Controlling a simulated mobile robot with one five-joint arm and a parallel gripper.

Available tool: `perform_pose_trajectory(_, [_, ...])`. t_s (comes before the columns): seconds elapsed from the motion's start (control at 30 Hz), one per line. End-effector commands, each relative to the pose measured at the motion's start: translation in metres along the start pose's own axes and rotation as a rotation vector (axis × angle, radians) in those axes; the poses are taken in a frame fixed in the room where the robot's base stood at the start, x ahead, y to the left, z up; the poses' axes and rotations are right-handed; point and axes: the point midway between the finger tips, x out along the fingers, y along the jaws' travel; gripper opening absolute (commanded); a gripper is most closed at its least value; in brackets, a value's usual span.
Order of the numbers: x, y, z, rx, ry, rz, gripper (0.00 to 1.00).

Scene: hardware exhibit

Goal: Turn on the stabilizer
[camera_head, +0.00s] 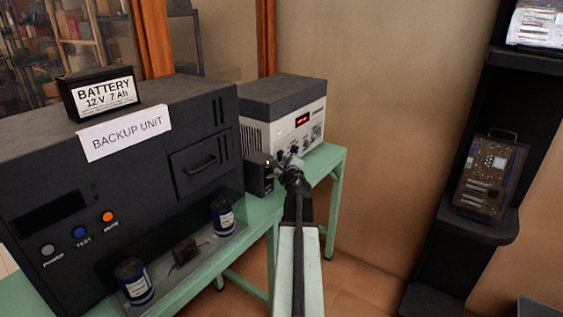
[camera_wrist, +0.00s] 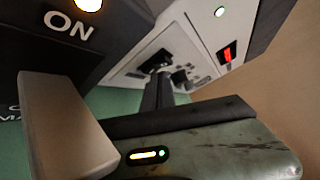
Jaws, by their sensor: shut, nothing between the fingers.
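A grey-topped unit with a white front (camera_head: 285,120), a red display and a green light stands at the back of the green table. Its name cannot be read, so I cannot confirm that it is the stabilizer. Its front with dark controls also shows in the wrist view (camera_wrist: 200,50). My gripper (camera_head: 283,163) is shut and empty, in front of that unit's lower front. A small black box (camera_head: 259,179) stands just left of my gripper. In the wrist view, a dark panel (camera_wrist: 95,50) marked "ON" has a lit lamp. I cannot tell whether my gripper touches anything.
A big black backup unit (camera_head: 195,105) fills the left, with a battery (camera_head: 98,92) on top and buttons in front. Blue cylinders (camera_head: 222,216) stand in a clear tray before it. A black shelf (camera_head: 478,228) holds a circuit board at right. The floor between is clear.

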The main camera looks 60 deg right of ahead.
Motion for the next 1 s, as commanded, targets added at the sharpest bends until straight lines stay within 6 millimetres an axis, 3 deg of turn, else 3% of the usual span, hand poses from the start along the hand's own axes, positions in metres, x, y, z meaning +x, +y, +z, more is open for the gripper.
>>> perform_pose_trajectory(0.63, [-0.012,-0.009,-0.008,0.0,0.0,0.0,0.0])
perform_pose_trajectory(1.0, [-0.038,-0.028,-0.026,0.001,0.002,-0.001,0.0])
